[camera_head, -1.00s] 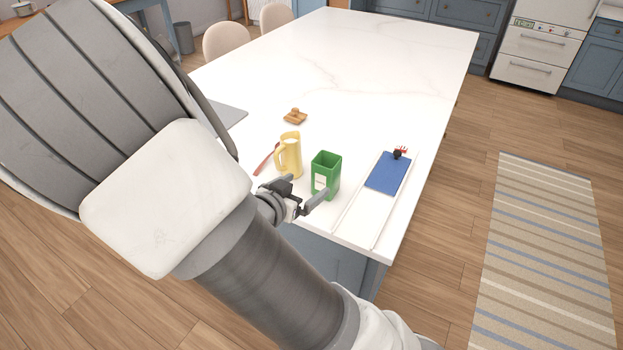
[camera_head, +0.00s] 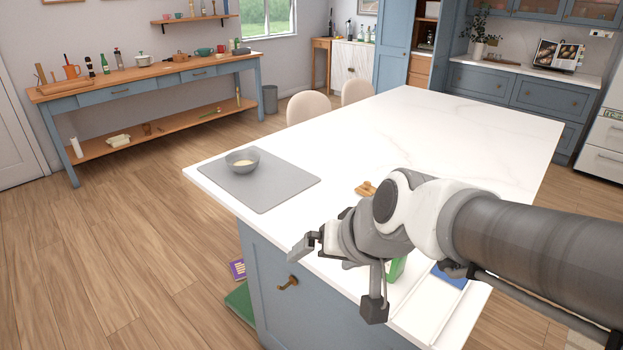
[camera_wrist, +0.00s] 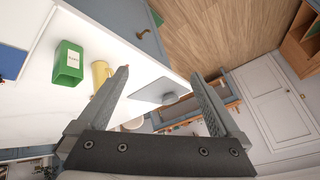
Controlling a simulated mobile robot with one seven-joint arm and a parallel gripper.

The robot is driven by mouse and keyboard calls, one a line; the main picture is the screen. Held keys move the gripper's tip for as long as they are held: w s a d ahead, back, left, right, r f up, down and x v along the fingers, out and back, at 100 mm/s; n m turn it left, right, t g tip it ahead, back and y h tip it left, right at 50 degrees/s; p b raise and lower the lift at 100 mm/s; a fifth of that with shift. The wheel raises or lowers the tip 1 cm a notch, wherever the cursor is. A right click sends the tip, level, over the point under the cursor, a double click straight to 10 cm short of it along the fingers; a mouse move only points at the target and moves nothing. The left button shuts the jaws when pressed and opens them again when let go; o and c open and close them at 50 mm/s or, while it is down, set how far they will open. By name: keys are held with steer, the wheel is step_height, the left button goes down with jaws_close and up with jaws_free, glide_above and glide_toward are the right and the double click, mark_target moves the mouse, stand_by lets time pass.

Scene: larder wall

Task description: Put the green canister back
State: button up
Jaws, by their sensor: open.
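The green canister (camera_wrist: 68,65), an open-topped box with a white label, stands on the white counter at the left of the wrist view. In the head view only a green sliver of the canister (camera_head: 397,268) shows behind my wrist. My gripper (camera_head: 337,278) is open and empty, above the near edge of the counter. In the wrist view the canister lies left of both fingers of my gripper (camera_wrist: 160,76), outside the jaws. A yellow jug (camera_wrist: 101,75) stands beside the canister; my arm hides it in the head view.
A grey mat (camera_head: 285,187) with a bowl (camera_head: 243,161) lies on the counter's left. A blue panel (camera_head: 450,276) lies partly behind my arm. A wooden side table (camera_head: 150,75) at the back wall holds bottles and pots. A green item (camera_head: 240,304) lies on the floor.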

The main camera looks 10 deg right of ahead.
steer(key=s+d+r+n+g+h, duration=0.1)
steer(key=s+d+r+h, duration=0.1)
steer(key=s+d, duration=0.3)
steer(key=s+h, duration=0.1)
steer(key=s, duration=0.2)
steer(key=shift+s+d, duration=0.25)
steer(key=shift+d, duration=0.15)
